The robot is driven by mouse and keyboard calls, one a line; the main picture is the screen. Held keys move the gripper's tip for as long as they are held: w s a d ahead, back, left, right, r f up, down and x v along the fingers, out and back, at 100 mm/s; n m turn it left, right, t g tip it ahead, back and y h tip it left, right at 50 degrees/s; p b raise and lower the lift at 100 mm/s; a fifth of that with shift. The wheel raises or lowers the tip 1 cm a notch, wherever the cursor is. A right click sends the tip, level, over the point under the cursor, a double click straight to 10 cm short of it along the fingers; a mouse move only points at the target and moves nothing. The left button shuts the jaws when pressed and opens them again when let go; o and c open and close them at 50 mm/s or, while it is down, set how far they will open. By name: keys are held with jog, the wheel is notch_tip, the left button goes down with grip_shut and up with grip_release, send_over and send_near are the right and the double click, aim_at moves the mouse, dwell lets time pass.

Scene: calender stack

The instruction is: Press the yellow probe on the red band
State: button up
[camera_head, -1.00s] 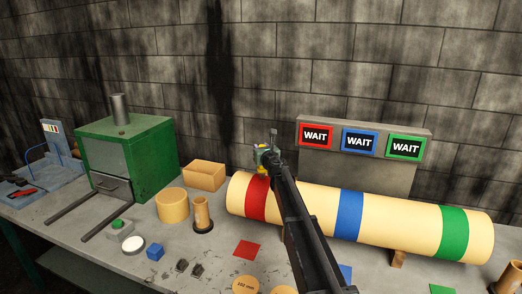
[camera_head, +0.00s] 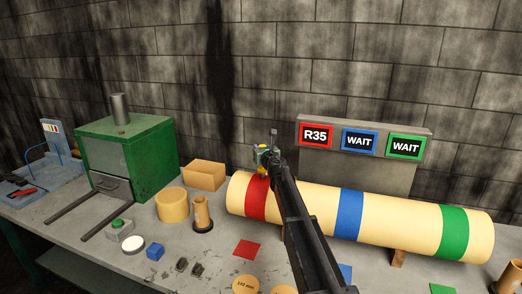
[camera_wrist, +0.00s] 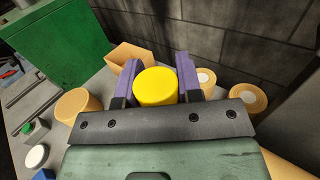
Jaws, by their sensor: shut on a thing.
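A long cream roll (camera_head: 300,214) lies across the bench with a red band (camera_head: 255,200), a blue band (camera_head: 348,214) and a green band (camera_head: 454,233). My gripper (camera_head: 261,158) is at the left end of the roll, over the red band. In the wrist view my gripper (camera_wrist: 157,84) has its purple fingers shut on the round yellow probe (camera_wrist: 155,87). In the head view only a little yellow shows at the red band's top, and my arm hides part of the contact. The red display (camera_head: 317,135) reads R35.
The blue display (camera_head: 360,141) and green display (camera_head: 406,146) read WAIT. A green furnace-like box (camera_head: 150,158), a cardboard box (camera_head: 204,176) and a tan cylinder (camera_head: 172,206) stand to the left. A red square (camera_head: 246,248) lies in front of the roll.

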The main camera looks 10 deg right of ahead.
notch_tip(320, 180, up, 7)
jog(key=p, duration=0.7)
dwell(0.3)
jog(key=shift+d, duration=0.1)
dwell(1.0)
